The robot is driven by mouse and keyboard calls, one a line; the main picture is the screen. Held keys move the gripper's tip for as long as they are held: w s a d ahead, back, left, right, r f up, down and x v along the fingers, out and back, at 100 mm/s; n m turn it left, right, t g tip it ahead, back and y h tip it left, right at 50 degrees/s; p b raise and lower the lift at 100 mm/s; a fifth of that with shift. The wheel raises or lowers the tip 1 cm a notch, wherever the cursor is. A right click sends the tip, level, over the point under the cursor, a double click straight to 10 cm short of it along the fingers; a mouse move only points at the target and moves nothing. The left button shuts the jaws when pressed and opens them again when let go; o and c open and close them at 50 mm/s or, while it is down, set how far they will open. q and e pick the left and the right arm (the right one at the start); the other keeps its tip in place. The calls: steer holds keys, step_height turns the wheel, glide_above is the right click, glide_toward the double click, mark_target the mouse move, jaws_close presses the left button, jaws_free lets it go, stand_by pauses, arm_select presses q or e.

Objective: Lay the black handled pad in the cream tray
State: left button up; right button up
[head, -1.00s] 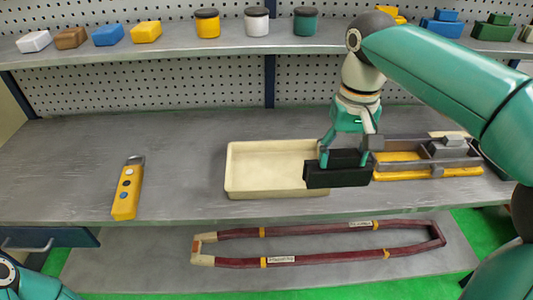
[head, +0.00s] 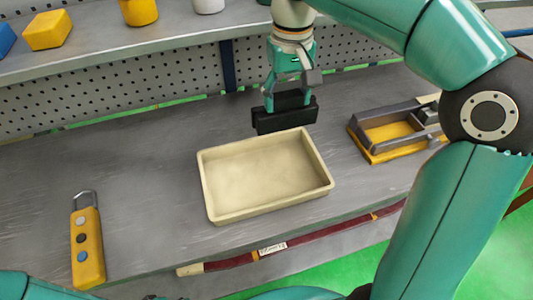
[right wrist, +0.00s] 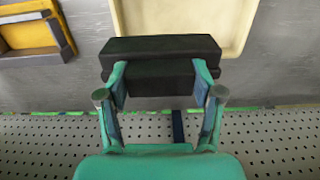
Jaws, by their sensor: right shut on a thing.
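The black handled pad (head: 284,118) is held in my right gripper (head: 288,102), which is shut on its handle. The pad also shows in the right wrist view (right wrist: 160,47) between the two green fingers (right wrist: 160,88). The empty cream tray (head: 212,196) lies on the grey workbench. In the head view the pad is just behind the tray's back rim. In the right wrist view the tray (right wrist: 180,20) is partly hidden by the pad. My left gripper is not in view; only a piece of my left arm shows at the lower left.
A yellow handheld control (head: 87,250) lies on the bench at left. A yellow and grey fixture (head: 392,135) stands to the right of the tray. A shelf (head: 170,45) with yellow and white pots runs above a pegboard. A dark red loop (head: 300,242) lies below the bench's front edge.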

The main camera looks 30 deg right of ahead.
mark_target(285, 121)
step_height(285, 121, down, 19)
steer(key=shift+a+r+b, duration=0.1)
steer(key=shift+r+b, duration=0.1)
steer(key=shift+b, duration=0.2)
steer(key=o, duration=1.5)
steer(key=shift+f, duration=0.1)
step_height(285, 121, up, 12)
steer(key=shift+r, duration=0.1)
